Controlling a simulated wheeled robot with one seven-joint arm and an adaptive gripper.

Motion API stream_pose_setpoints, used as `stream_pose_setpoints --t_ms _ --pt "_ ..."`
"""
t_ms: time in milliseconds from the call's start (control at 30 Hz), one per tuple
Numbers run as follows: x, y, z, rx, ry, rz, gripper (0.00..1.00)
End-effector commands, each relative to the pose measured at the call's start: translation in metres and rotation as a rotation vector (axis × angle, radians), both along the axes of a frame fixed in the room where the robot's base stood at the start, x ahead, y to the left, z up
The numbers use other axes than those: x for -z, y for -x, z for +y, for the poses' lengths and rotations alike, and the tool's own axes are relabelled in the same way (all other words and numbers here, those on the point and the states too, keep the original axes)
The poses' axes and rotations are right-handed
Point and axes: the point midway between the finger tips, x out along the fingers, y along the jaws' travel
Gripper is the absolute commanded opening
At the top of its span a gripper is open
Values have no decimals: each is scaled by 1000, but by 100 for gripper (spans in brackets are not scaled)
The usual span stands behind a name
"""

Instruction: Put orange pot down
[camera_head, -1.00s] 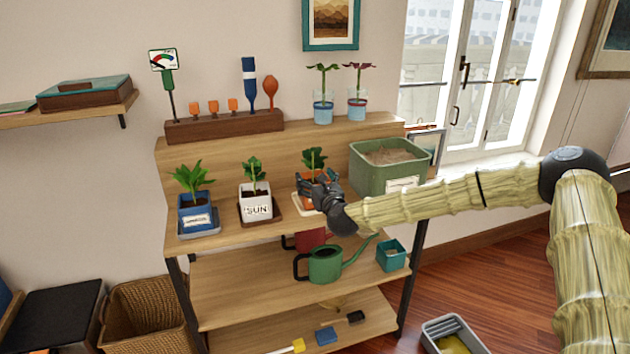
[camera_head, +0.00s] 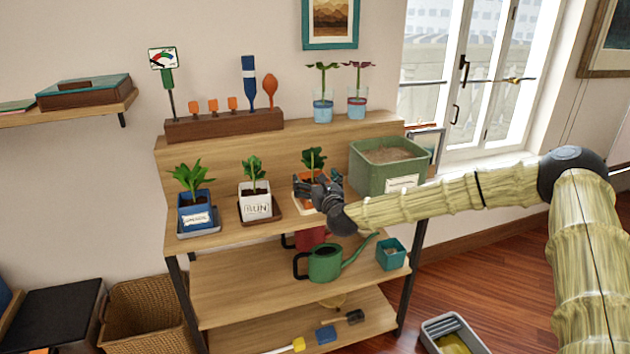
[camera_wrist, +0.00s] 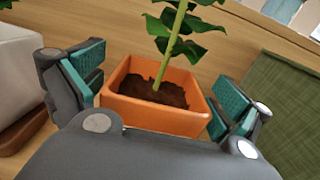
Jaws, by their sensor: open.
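The orange pot (camera_wrist: 155,112) holds dark soil and a green plant, and stands upright. In the head view the orange pot (camera_head: 311,182) is on the shelf's upper board, on a pale saucer (camera_head: 299,209), partly hidden by my gripper. My gripper (camera_head: 318,184) reaches in from the right at the pot. In the wrist view my gripper (camera_wrist: 160,90) is open, with one teal-padded finger on each side of the pot. A gap shows at the left finger; the right finger is close to the pot's wall, and contact cannot be told.
A white pot (camera_head: 256,206) and a blue pot (camera_head: 196,213) with plants stand to the left. A green planter box (camera_head: 378,179) stands close on the right. A green watering can (camera_head: 325,264) is on the board below.

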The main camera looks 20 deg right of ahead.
Motion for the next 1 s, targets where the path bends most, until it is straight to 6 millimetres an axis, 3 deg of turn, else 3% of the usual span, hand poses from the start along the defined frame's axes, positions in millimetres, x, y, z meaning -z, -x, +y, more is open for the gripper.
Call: stream_pose_setpoints --t_ms 167,700,1000 --pt "-1 14 -1 1 -1 0 100" --pt "-1 104 -4 0 -1 0 100" --pt "-1 120 -4 0 0 0 100"
